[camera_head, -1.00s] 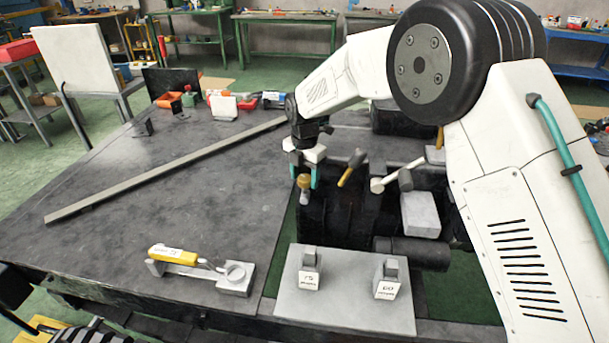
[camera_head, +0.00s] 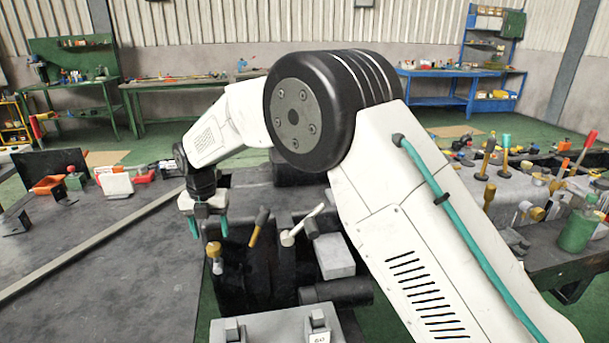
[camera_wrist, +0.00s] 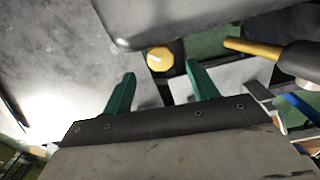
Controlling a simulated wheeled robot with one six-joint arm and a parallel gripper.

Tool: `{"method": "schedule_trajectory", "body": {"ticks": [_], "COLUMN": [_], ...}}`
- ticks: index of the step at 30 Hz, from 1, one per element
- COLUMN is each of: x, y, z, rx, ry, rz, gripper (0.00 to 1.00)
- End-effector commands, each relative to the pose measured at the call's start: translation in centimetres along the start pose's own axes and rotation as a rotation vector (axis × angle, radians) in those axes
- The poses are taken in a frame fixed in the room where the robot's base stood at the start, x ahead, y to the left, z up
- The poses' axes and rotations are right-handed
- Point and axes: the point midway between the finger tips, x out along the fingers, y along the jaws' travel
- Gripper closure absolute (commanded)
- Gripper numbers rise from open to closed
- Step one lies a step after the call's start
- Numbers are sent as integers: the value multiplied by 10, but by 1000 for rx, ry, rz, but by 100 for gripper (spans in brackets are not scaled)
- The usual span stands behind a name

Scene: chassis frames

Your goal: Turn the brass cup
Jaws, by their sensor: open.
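A small brass-coloured round piece (camera_head: 213,249) tops a pale stem just below my gripper (camera_head: 209,226); I take it to be the brass cup, but cannot be sure. In the wrist view, its round yellow face (camera_wrist: 158,57) with a pale mark lies just beyond and between the fingertips of my gripper (camera_wrist: 161,72). The two green fingers are apart with nothing between them. I cannot tell whether either finger touches it.
A yellow-handled hammer (camera_head: 257,228) and a white-handled mallet (camera_head: 303,226) stand close right of my gripper. A long bar (camera_head: 95,245) lies across the dark table at left. At far right, a bench holds several upright tools and a green bottle (camera_head: 578,228).

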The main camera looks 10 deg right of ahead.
Motion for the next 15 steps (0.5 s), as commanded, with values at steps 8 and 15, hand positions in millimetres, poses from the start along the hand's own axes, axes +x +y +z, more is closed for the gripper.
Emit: {"method": "schedule_trajectory", "body": {"ticks": [8, 15], "x": [-48, -79], "y": [-22, -58], "z": [-2, -8], "rx": [111, 303], "ry": [-4, -10], "rz": [3, 8], "gripper": [41, 41]}}
